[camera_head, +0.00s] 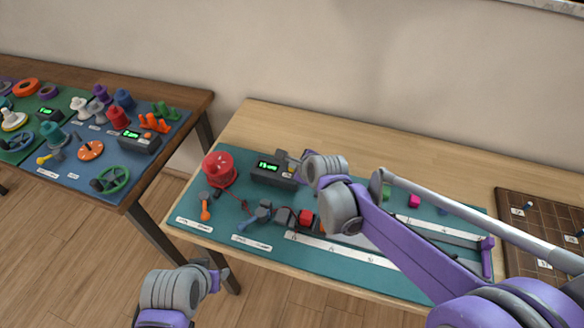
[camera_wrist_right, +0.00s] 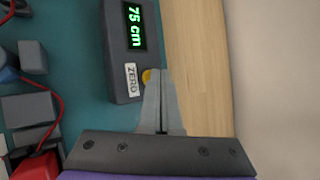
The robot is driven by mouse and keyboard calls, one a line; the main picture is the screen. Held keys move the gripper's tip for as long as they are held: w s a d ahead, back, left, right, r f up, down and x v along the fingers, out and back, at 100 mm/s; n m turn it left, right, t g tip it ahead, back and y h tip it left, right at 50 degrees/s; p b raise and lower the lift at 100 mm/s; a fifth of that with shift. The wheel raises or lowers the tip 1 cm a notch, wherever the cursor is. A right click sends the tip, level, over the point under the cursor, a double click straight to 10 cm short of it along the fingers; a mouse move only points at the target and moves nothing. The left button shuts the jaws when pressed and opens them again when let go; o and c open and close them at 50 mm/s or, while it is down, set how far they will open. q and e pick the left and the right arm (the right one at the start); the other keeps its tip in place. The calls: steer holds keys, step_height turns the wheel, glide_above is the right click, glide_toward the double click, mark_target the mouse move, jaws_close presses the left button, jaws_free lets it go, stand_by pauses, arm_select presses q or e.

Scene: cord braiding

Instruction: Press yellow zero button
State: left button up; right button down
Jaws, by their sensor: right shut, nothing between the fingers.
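The dark display box (camera_head: 272,172) stands on the teal mat in front of me; its green screen reads 75 cm in the right wrist view (camera_wrist_right: 131,50). The yellow button (camera_wrist_right: 147,76) sits beside the box's white ZERO label (camera_wrist_right: 132,79), partly hidden by my fingertips. My right gripper (camera_wrist_right: 160,74) is shut and empty, its tips at the button. I cannot tell whether they touch or press it. In the head view my right gripper (camera_head: 288,163) is at the box's right end. My left gripper (camera_head: 217,271) is low, off the table's front; its finger opening is unclear.
A red cord spool (camera_head: 219,168) stands left of the box, with red cord trailing over the mat (camera_head: 190,205). A red block (camera_head: 306,217) and grey blocks lie in front. A brown board (camera_head: 510,235) is at right. Bare wood (camera_head: 300,125) lies behind the mat.

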steer(key=shift+f, duration=0.15)
steer(key=shift+r, duration=0.2)
steer(key=shift+r+p, duration=0.5)
steer(key=shift+r, duration=0.1)
step_height(320, 180, up, 5)
steer(key=p, duration=0.3)
stand_by(0.4)
stand_by(0.7)
